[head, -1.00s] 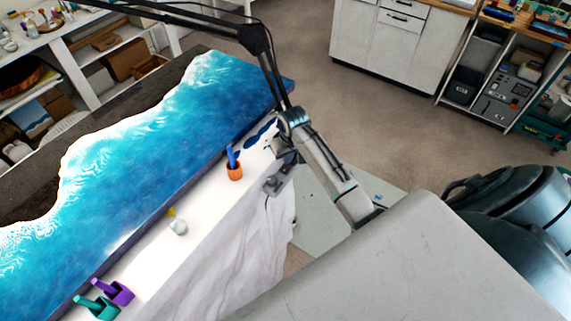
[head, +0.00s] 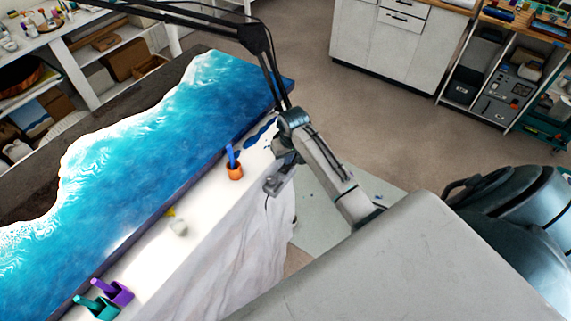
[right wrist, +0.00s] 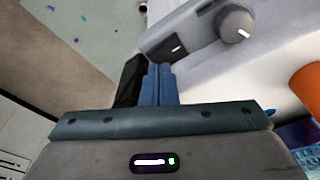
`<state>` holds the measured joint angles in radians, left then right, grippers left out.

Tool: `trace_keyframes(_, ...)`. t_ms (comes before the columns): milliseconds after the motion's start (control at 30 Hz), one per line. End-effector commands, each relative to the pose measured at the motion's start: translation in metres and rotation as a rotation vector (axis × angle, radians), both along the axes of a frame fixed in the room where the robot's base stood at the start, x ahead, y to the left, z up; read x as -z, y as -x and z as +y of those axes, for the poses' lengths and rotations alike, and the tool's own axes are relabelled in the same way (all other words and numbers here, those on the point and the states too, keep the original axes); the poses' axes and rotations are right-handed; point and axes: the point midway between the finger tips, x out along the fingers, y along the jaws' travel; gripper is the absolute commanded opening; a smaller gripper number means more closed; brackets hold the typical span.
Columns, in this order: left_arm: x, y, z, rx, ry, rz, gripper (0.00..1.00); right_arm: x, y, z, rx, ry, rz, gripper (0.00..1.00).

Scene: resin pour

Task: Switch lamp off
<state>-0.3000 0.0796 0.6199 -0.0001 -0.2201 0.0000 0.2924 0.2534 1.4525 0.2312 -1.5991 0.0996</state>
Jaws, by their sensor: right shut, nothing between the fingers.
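The lamp's black jointed arm (head: 253,38) rises at the top centre of the head view; the lamp's head is out of view. A grey box with a round knob, likely the lamp's control, sits at the near table edge (head: 281,182). In the right wrist view the box (right wrist: 178,42) shows a white mark, and its knob (right wrist: 236,24) is at its right end. My right gripper (head: 280,156) is just beside the box in the head view. Its blue-grey fingers (right wrist: 158,68) are shut and empty, pointing toward the box; contact cannot be told. My left gripper is not in view.
The long table carries a blue-and-white resin slab (head: 150,140). An orange cup (head: 235,172), a teal cup (head: 105,312) and a purple cup (head: 122,294) stand along the bright white strip. White sheeting (head: 235,235) hangs over the near side. Floor behind is clear.

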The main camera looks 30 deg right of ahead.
Motion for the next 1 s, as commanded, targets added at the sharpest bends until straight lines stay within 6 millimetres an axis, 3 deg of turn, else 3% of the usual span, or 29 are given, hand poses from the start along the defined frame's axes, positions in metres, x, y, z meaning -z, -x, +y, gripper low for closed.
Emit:
trace_keyframes(833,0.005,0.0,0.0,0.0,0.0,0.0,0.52,0.013,0.0,0.0,0.0,0.0,0.001,0.0)
trace_keyframes(1000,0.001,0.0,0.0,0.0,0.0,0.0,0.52,0.008,0.0,0.0,0.0,0.0,0.0,0.0)
